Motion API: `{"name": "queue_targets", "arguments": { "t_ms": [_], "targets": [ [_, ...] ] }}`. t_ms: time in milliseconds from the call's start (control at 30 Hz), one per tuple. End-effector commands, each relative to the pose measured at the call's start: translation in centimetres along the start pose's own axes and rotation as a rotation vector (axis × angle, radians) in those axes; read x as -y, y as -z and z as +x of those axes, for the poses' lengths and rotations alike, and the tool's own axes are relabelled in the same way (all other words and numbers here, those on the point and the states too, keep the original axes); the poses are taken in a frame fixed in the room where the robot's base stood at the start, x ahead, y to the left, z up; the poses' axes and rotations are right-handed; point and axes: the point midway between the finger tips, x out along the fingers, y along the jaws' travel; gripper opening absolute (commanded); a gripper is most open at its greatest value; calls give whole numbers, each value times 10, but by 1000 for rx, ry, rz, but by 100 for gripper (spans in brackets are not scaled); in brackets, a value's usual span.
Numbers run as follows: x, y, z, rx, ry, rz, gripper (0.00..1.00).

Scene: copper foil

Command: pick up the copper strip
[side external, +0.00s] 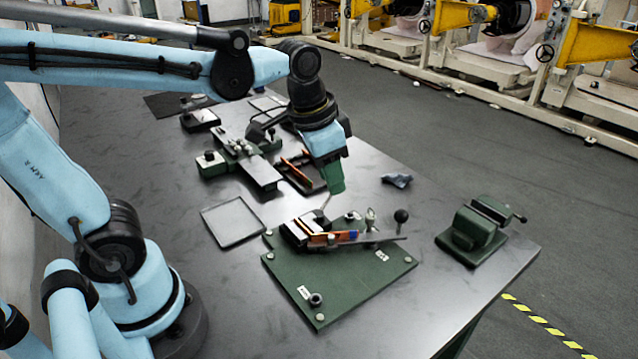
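A thin orange copper-coloured strip (297,172) lies in a dark green-edged holder behind my gripper. Another narrow orange piece (319,238) shows in the clamp fixture on the green base plate (345,290), with an orange and blue part at its right end. I cannot tell for certain which of the two is the copper strip. My gripper (325,207) points down from the light blue and green wrist, just above the clamp fixture. Its tips are thin and small here; I cannot tell whether they are apart, or whether they touch or hold anything.
A flat dark tray (233,222) lies left of the base plate. A green vise (473,229) stands near the right table edge. A lever with a black knob (401,216) rises beside the clamp. A metal slide fixture (245,162) stands behind. Bare tabletop (418,206) separates clamp and vise.

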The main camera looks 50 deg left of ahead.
Motion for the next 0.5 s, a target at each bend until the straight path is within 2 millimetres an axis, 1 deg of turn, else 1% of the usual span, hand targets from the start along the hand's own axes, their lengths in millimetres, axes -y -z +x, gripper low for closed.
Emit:
{"name": "queue_targets", "arguments": {
  "t_ms": [33,200,333,500],
  "targets": [
    [0,9,1,42,-13,36,33],
    [-4,26,7,171,-57,147,33],
    [-5,34,11,232,-82,200,33],
    [-6,36,16,262,-95,226,33]
  ]
}}
